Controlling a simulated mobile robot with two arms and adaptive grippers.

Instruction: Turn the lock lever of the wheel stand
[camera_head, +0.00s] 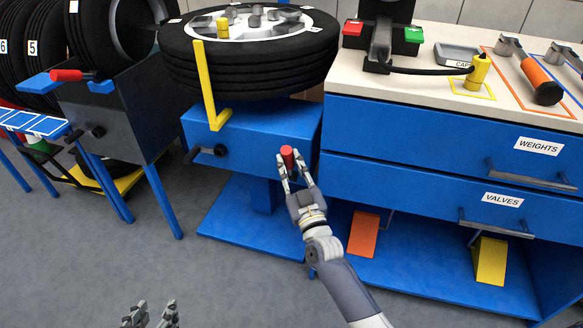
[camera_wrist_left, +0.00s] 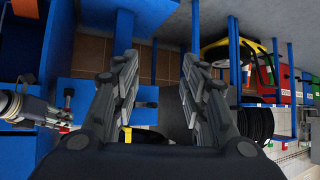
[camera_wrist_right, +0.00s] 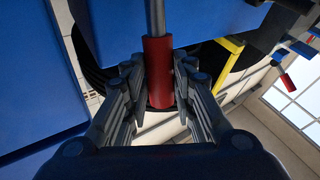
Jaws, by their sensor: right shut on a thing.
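The wheel stand (camera_head: 245,138) is blue, with a large tyre (camera_head: 250,66) lying flat on top. Its lock lever (camera_head: 287,158) has a red grip and sticks out of the front right of the stand. In the right wrist view the red grip (camera_wrist_right: 158,72) on a grey rod lies between the fingers. My right gripper (camera_head: 297,172) is shut on that grip, its fingers on both sides of it. My left gripper (camera_head: 150,316) is low at the bottom edge, well away from the stand. Its fingers (camera_wrist_left: 157,88) are apart with nothing between them.
A black crank handle (camera_head: 207,153) is on the stand's left front. A yellow arm (camera_head: 208,90) stands beside the tyre. A blue drawer cabinet (camera_head: 440,128) is close on the right. Another machine with a red-handled lever (camera_head: 72,75) is at left. The floor (camera_head: 90,265) in front is clear.

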